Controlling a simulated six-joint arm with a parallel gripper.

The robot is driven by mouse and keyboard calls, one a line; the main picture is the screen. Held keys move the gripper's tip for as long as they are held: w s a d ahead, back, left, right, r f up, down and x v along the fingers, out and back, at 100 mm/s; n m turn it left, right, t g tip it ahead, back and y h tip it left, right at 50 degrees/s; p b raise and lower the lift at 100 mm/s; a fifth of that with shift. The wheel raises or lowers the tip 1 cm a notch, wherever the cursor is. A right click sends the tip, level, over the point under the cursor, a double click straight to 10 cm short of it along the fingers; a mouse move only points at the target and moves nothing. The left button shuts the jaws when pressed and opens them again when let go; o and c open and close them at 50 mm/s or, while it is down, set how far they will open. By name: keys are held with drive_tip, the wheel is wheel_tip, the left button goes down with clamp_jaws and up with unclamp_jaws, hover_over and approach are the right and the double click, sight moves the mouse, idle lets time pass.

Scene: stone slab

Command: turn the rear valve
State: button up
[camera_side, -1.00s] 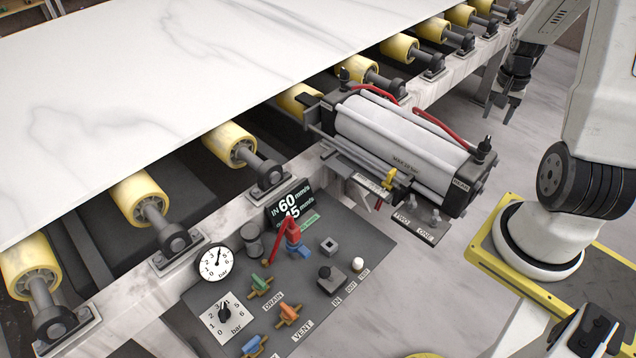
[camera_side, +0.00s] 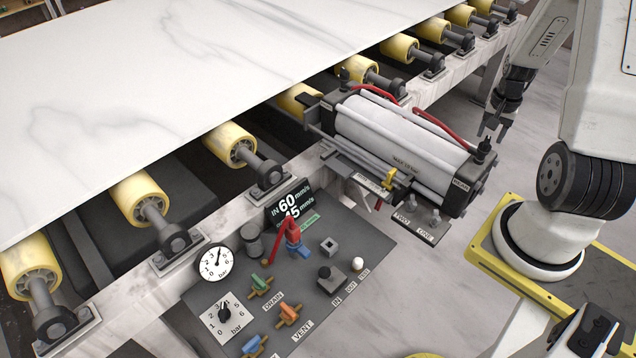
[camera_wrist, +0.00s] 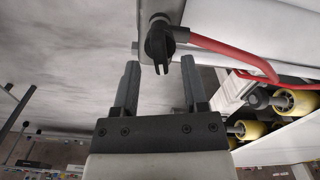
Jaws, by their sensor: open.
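The rear valve (camera_side: 484,148) is a small black fitting with a knob on top, at the right end of the pale cylinder (camera_side: 400,145), near the REAR label. In the wrist view the rear valve (camera_wrist: 158,40) shows as a black part with a red hose leading right. My gripper (camera_side: 493,131) is open and empty, close to the valve and slightly above it in the side view. In the wrist view the two fingers of my gripper (camera_wrist: 160,72) stand apart, with the valve's narrow tab in the gap between them in the picture. I see no contact.
A second black valve (camera_side: 345,76) stands at the cylinder's far end. Red hoses (camera_side: 440,126) run along the cylinder. A control panel (camera_side: 315,275) with gauges and coloured handles lies in front. The white slab (camera_side: 180,90) rests over yellow rollers.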

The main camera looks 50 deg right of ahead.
drive_tip(key=shift+f, duration=1.1)
clamp_jaws()
